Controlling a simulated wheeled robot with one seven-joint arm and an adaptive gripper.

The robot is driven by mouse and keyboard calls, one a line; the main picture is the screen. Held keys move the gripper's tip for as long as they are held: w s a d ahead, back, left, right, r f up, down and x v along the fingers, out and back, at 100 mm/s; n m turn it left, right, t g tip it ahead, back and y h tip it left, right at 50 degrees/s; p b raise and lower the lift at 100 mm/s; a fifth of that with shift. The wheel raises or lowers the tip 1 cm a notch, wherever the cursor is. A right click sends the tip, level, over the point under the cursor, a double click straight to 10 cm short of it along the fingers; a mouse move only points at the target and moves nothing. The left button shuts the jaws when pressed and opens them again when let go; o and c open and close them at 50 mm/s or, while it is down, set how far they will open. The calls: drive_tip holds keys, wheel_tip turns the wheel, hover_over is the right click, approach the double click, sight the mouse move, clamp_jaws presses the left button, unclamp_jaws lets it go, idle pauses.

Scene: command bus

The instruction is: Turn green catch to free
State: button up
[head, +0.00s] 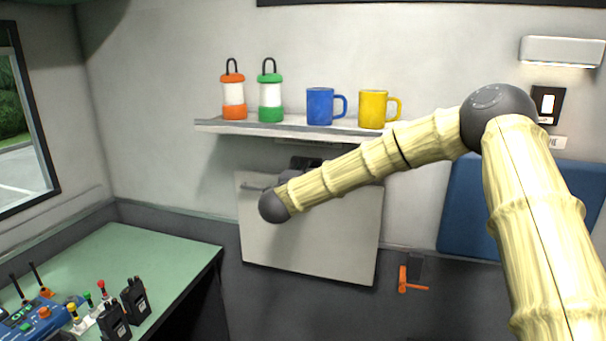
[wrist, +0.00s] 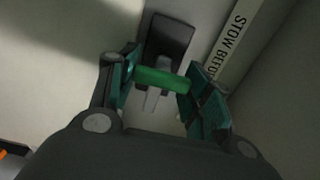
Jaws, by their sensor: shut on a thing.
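The green catch (wrist: 168,80) shows in the wrist view as a short green bar on a grey stem, in front of a dark plate (wrist: 166,42). The bar lies crosswise in the picture. My gripper (wrist: 160,77) is shut on it, with one teal finger at each end. In the head view the catch cannot be made out; my arm crosses in front of the top of the pale folded panel (head: 310,235), below the shelf.
A shelf (head: 265,128) above holds two lanterns, a blue mug (head: 320,106) and a yellow mug (head: 374,109). An orange handle (head: 404,281) is low at right. A green-topped desk (head: 150,262) with radios stands at left. A "STOW BEFO…" label (wrist: 232,40) runs beside the catch.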

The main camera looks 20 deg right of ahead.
drive_tip(key=o, duration=1)
drive_tip(key=shift+o, duration=0.2)
drive_tip(key=v, duration=1.2)
